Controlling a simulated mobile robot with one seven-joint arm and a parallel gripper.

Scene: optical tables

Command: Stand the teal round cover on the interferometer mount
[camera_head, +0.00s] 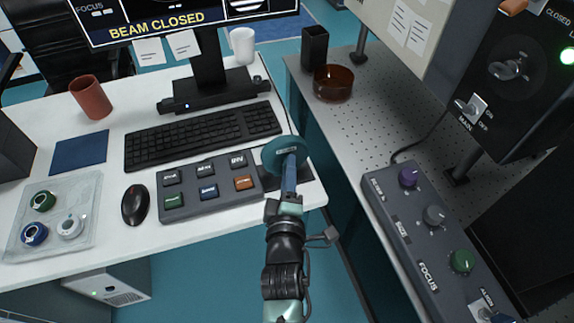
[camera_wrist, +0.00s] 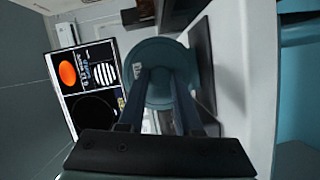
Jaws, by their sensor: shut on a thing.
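The teal round cover (camera_head: 272,157) is held at the tips of my gripper (camera_head: 289,168), above the right end of the white desk. In the wrist view the cover (camera_wrist: 160,55) is a teal disc with a small pale label, between the two fingers of my gripper (camera_wrist: 160,78). The fingers are shut on it and hide part of its lower half. It appears clear of the desk top. I cannot pick out the interferometer mount for sure in either view.
A dark flat pad (camera_head: 296,186) lies below the cover, beside a button box (camera_head: 208,187). The keyboard (camera_head: 200,135), mouse (camera_head: 135,205) and a clear tray (camera_head: 88,241) with rings are left. A perforated optical table (camera_head: 375,130) with a knob box (camera_head: 432,238) is right, across a gap.

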